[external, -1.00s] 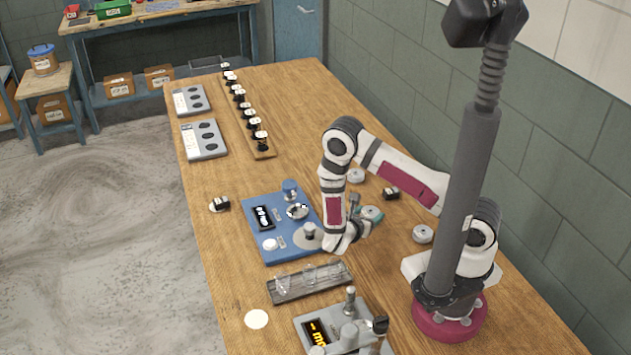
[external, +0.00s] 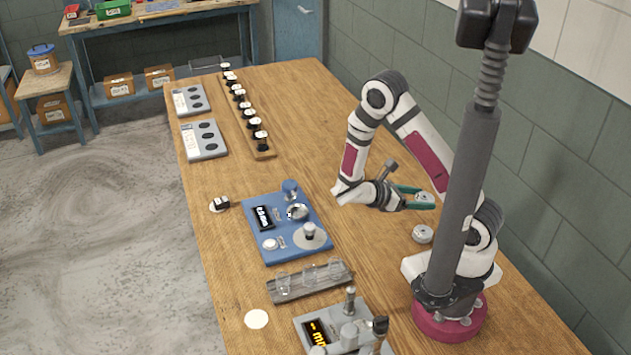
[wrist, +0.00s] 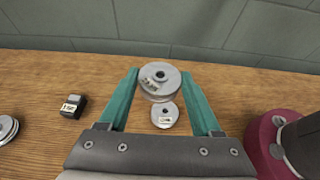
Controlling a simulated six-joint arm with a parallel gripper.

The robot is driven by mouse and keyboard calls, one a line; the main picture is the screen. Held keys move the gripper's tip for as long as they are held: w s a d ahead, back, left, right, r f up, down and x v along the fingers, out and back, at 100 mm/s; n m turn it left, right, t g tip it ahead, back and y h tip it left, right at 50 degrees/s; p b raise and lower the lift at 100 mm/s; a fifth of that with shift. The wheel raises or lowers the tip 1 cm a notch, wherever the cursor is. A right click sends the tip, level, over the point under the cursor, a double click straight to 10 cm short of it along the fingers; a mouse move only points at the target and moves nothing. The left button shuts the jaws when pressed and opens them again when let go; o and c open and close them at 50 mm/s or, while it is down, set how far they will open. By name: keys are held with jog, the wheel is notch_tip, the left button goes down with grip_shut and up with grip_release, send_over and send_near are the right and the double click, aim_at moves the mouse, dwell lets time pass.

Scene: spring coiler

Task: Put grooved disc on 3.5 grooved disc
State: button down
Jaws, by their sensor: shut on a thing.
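My gripper (external: 418,197) has teal fingers and is shut on a grey grooved disc (wrist: 160,80), held between the fingertips above the table. The held disc also shows in the external view (external: 426,202). A second grooved disc (external: 422,234) sits on the table in front of my base, apart from the held one in the external view. In the wrist view a smaller-looking disc (wrist: 165,116) shows between the fingers, below the held one. Both discs have pale labels that are too small to read surely. Another disc (wrist: 7,128) is cut off at the wrist view's left edge.
A small black labelled block (wrist: 73,105) lies left of the fingers in the wrist view. The blue panel (external: 262,248), a clear-tubed tray (external: 310,283) and a grey device (external: 340,335) stand left of my arm. My red base (wrist: 270,140) is close on the right.

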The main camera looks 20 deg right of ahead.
aim_at(418, 231)
jog(key=shift+s+d+f+m+g, duration=0.15)
jog(key=shift+s+f+m+g, duration=0.25)
jog(key=shift+f, duration=0.2)
jog(key=shift+s+d+f+m+g, duration=0.15)
jog(key=shift+s+f+m+g, duration=0.2)
jog(key=shift+s+f, duration=0.2)
notch_tip(418, 231, down, 6)
jog(key=shift+w+r, duration=0.1)
jog(key=shift+r, duration=0.05)
jog(key=shift+c, duration=0.4)
grip_release()
